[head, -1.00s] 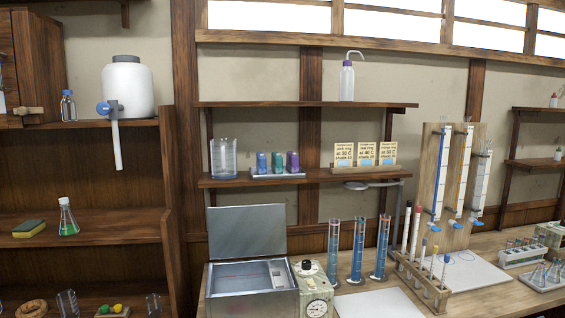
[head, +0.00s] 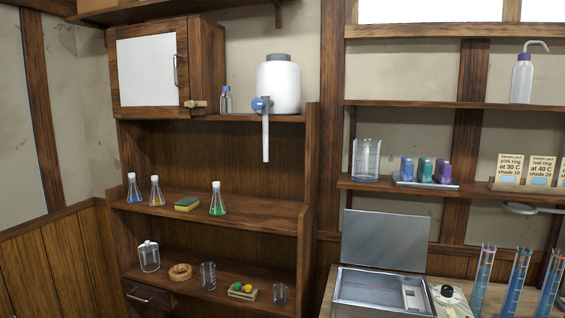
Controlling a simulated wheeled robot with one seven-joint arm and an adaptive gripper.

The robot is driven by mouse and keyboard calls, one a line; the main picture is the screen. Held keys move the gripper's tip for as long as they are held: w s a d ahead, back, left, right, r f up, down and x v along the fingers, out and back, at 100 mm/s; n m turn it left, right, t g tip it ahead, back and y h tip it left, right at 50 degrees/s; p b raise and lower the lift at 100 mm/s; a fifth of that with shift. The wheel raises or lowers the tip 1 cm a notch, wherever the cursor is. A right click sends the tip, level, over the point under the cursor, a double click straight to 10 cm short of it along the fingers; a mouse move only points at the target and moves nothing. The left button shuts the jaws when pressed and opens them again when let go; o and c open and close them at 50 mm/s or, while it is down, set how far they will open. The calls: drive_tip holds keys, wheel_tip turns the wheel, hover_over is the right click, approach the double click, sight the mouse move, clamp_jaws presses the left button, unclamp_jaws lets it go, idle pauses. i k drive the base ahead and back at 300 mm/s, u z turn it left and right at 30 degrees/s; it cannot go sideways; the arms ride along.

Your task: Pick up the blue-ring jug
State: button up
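I cannot make out a jug with a blue ring. Several clear glass vessels show: a stoppered one (head: 149,257) at the left of the lower shelf, a beaker-like one (head: 208,276) in the middle, a smaller one (head: 280,294) at the right, and a large beaker (head: 366,161) on the wall shelf. Any coloured ring on them is too small or faint to tell. My gripper is not in view.
A wooden shelf unit (head: 302,232) stands at centre left. Stoppered flasks, a sponge (head: 187,204) and a cork ring (head: 180,272) are on its shelves. A white dispenser tank (head: 278,86) sits on top. An open-lidded metal bath (head: 384,290) stands at lower right.

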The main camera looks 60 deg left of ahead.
sight(366, 160)
drive_tip(key=u, duration=1.8)
